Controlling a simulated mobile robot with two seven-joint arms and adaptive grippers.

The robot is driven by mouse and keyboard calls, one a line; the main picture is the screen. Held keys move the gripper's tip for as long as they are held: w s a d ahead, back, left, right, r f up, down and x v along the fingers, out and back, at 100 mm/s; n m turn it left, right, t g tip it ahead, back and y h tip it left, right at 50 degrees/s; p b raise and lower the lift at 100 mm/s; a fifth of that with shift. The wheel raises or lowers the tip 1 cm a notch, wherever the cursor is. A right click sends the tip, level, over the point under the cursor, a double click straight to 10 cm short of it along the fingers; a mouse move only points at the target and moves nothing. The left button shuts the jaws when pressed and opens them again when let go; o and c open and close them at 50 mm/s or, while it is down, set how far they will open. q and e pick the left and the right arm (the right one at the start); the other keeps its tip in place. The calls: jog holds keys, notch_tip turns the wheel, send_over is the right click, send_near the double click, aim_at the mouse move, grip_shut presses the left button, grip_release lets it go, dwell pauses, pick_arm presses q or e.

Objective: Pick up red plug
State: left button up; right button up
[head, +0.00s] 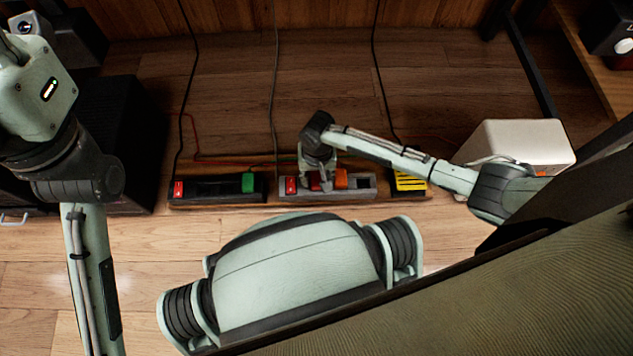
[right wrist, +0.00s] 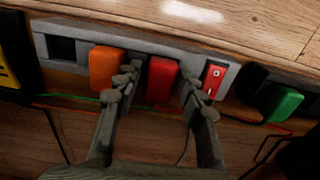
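The red plug (right wrist: 162,80) sits in the grey power strip (right wrist: 55,25), between an orange plug (right wrist: 106,68) and a red switch (right wrist: 214,78). My right gripper (right wrist: 163,83) is open, with one finger on each side of the red plug. The left finger lies in the gap beside the orange plug, and the right finger is near the red switch. A gap shows between the right finger and the plug. In the head view my right gripper (head: 317,172) reaches down over the strip and partly hides the red plug. My left gripper is out of view.
A black strip with a green plug (head: 248,182) and a red switch (head: 178,189) lies to the left. A yellow item (head: 410,181) is to the right, and a white box (head: 520,145) stands beyond it. Cables run across the wooden floor.

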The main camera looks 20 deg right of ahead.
jog(key=shift+f, duration=0.4)
jog(key=shift+c, duration=0.3)
grip_shut()
jog(key=shift+r, duration=0.1)
